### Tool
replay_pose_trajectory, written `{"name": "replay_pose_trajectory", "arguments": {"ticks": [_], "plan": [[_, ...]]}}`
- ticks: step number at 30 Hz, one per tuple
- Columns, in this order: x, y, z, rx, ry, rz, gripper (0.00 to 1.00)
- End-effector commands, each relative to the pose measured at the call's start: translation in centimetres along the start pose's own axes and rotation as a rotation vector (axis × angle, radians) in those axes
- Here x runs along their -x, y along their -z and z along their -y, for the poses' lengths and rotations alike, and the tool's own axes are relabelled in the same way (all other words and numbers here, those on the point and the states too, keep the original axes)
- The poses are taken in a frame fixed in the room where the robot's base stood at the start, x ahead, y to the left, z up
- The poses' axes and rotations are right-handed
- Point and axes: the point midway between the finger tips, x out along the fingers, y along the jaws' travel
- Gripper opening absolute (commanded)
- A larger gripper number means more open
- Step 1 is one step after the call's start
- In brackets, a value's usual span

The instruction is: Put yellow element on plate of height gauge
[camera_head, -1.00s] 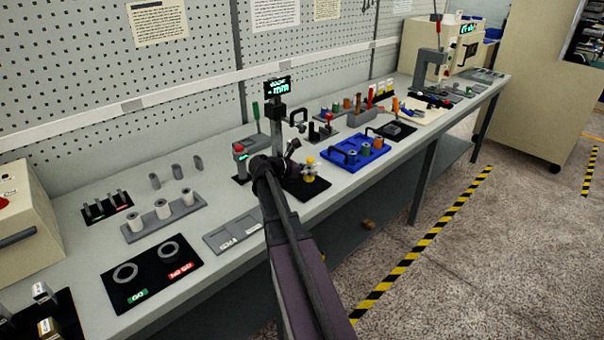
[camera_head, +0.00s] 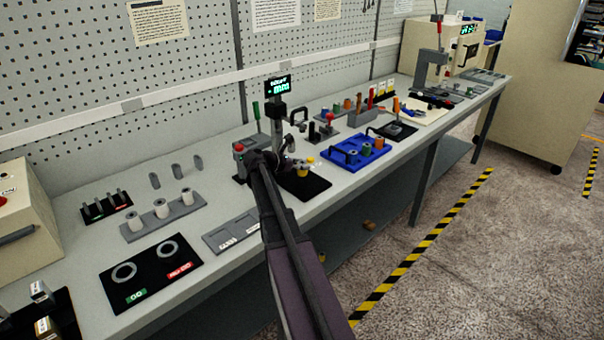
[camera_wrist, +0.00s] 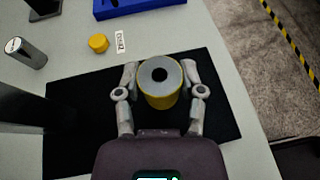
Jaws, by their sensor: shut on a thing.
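The yellow element (camera_wrist: 158,98) is a yellow cylinder with a grey top and a dark central hole. In the wrist view my gripper (camera_wrist: 160,82) is shut on it, one finger on each side, over the black mat (camera_wrist: 215,120). Its height above the mat is hard to judge. In the head view the element (camera_head: 303,173) is small, at the end of my arm. The height gauge (camera_head: 278,112), with a lit display, stands just behind my gripper. My arm hides much of its lower part and plate.
A small yellow cap (camera_wrist: 98,43) lies on the table beyond the mat. A blue tray (camera_head: 357,149) with spools is to the right. A grey rack (camera_head: 163,213) of spools is to the left.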

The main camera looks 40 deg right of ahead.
Motion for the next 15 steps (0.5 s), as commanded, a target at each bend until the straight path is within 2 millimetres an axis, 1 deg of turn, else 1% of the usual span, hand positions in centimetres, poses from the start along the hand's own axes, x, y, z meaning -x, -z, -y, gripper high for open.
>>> {"name": "replay_pose_trajectory", "arguments": {"ticks": [1, 6, 10, 15], "plan": [[-0.4, 0.9, 0.1, 0.0, 0.0, 0.0, 0.03], [-0.9, 2.2, 0.1, 0.0, 0.001, 0.0, 0.03], [-1.1, 2.6, 0.1, 0.0, 0.001, 0.0, 0.03], [-1.2, 2.7, 0.1, 0.0, 0.001, 0.0, 0.03]]}}
